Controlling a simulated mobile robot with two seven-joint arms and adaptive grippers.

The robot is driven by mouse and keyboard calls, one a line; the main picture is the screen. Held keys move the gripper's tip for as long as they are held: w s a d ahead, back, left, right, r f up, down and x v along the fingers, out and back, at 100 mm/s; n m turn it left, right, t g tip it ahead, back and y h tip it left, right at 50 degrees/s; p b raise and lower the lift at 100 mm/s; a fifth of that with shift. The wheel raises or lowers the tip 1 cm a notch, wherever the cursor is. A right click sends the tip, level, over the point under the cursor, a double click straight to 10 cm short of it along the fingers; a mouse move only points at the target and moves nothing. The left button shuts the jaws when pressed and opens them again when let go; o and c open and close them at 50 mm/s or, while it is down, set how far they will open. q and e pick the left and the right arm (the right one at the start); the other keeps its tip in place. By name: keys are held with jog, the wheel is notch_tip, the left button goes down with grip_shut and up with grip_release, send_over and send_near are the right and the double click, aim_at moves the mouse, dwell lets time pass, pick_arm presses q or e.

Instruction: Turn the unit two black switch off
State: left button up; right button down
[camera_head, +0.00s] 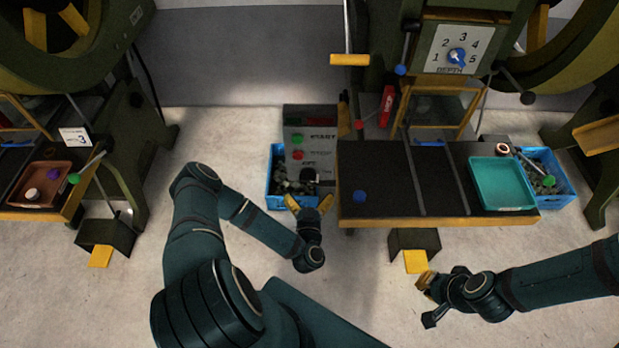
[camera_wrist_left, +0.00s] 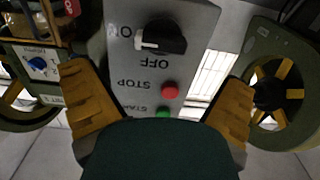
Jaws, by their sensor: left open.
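The grey control panel (camera_head: 296,130) stands beside the workbench, with a green START button (camera_head: 297,138), a red STOP button (camera_head: 298,155) and the black switch (camera_head: 308,174) low on it. In the left wrist view the panel appears upside down. There the black switch (camera_wrist_left: 160,38) has a white pointer facing left, toward the ON label; OFF is printed below the knob in that picture. My left gripper (camera_head: 308,204) is open and empty in front of the switch, its yellow fingers apart and not touching it. My right gripper (camera_head: 426,284) is at the lower right; its finger gap is unclear.
A blue crate (camera_head: 272,190) of dark pieces sits at the panel's foot. The workbench (camera_head: 375,163) right of it holds a teal tray (camera_head: 500,183). A foot pedal (camera_head: 415,261) lies under its front edge. A big green machine with a depth dial (camera_head: 457,56) stands behind.

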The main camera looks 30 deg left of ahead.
aim_at(309, 180)
pick_arm(q)
jog(key=x, duration=0.6)
jog(key=shift+w+a, duration=0.25)
jog(key=shift+w, duration=0.05)
jog(key=c, duration=1.2)
